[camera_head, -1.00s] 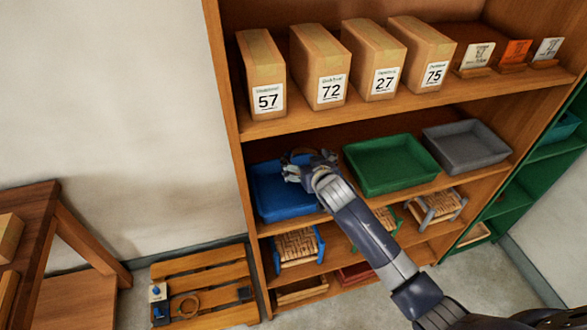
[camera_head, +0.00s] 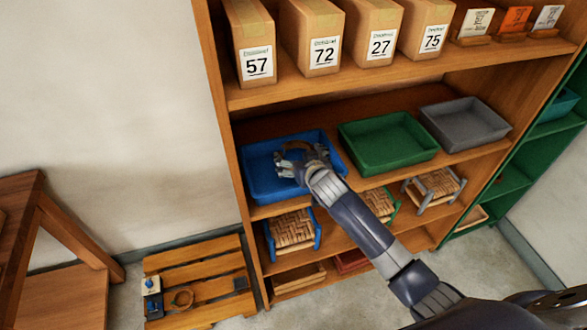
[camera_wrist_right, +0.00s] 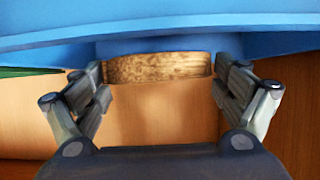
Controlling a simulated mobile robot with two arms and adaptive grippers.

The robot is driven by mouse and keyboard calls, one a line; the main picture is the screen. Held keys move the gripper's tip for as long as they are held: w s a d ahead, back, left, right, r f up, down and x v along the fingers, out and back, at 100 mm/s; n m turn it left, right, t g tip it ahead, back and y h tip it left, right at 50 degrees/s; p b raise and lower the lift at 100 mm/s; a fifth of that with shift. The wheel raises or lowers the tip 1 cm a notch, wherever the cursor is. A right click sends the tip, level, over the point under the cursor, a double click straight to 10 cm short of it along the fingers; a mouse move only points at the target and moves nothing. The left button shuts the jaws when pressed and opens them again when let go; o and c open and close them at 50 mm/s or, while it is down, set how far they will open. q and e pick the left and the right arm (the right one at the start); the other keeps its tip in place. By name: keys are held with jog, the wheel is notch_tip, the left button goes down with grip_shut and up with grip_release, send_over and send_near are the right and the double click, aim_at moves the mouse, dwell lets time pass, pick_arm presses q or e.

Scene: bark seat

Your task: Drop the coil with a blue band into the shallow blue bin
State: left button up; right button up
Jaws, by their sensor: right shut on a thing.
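The shallow blue bin (camera_head: 262,184) stands at the left end of the middle shelf; its blue rim and wall also cross the top of the right wrist view (camera_wrist_right: 160,32). My right gripper (camera_head: 291,160) is over the bin in the head view. It is shut on a tan bark coil (camera_head: 294,146), which spans between the two fingers in the right wrist view (camera_wrist_right: 160,67). I cannot make out a blue band on this coil. I cannot tell whether it touches the bin. My left gripper is not in view.
A green bin (camera_head: 385,148) and a grey bin (camera_head: 464,124) stand to the right on the same shelf. Numbered boxes (camera_head: 312,40) line the shelf above. Woven stools (camera_head: 292,232) sit below.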

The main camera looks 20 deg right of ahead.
jog(key=o, duration=0.8)
jog(key=shift+s, duration=0.1)
jog(key=v, duration=1.1)
jog(key=shift+s+r, duration=0.2)
jog(key=shift+s, duration=0.15)
